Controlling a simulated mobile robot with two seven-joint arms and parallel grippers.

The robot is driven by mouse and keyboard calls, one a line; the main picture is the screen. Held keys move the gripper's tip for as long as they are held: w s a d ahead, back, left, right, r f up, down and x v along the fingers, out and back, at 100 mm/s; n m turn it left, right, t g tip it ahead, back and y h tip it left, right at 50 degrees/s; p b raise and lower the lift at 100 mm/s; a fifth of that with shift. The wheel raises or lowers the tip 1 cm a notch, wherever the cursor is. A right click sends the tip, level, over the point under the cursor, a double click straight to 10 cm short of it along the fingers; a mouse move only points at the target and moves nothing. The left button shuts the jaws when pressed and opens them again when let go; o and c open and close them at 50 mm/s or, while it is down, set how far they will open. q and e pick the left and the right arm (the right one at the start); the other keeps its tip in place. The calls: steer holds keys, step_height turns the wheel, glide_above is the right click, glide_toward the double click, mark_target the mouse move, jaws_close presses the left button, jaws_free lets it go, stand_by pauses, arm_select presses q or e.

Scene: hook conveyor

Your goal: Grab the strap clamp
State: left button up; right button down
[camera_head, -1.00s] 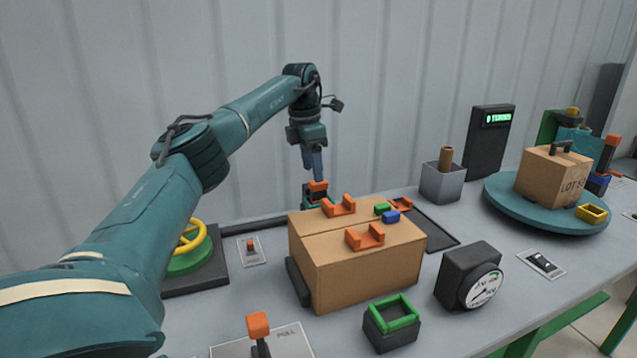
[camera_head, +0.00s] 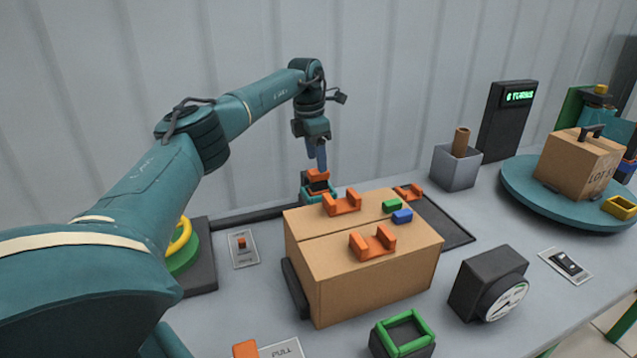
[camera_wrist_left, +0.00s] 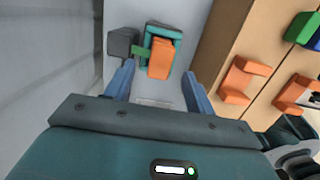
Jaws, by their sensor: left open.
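The strap clamp (camera_head: 316,189), a teal body with an orange lever, sits on the table just behind the cardboard box. In the left wrist view its orange lever (camera_wrist_left: 160,59) shows, with a green strap running to a grey block (camera_wrist_left: 121,42). My left gripper (camera_head: 319,160) points down above the clamp. In the wrist view its two blue fingers (camera_wrist_left: 158,70) are apart, with the lever between and beyond their tips. I cannot tell whether they touch it. My right gripper is not in view.
The cardboard box (camera_head: 375,288) stands close to the clamp, with orange brackets (camera_head: 372,243) and small green and blue blocks on top. A wall stands behind the clamp. A lever plate (camera_head: 244,250) lies to the left. A gauge (camera_head: 489,283) and a turntable (camera_head: 520,191) are to the right.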

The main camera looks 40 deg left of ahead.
mark_target(319, 177)
arm_select(q)
steer(key=shift+w+d+f+p, duration=0.2)
steer(key=shift+f+p, duration=0.1)
steer(key=shift+f, duration=1.4)
steer(key=shift+w+d+f+p, duration=0.15)
steer(key=shift+f+p, duration=0.1)
steer(key=shift+f, duration=1.4)
steer(key=shift+a, duration=0.1)
steer(key=c, duration=1.1)
steer(key=shift+c, duration=0.2)
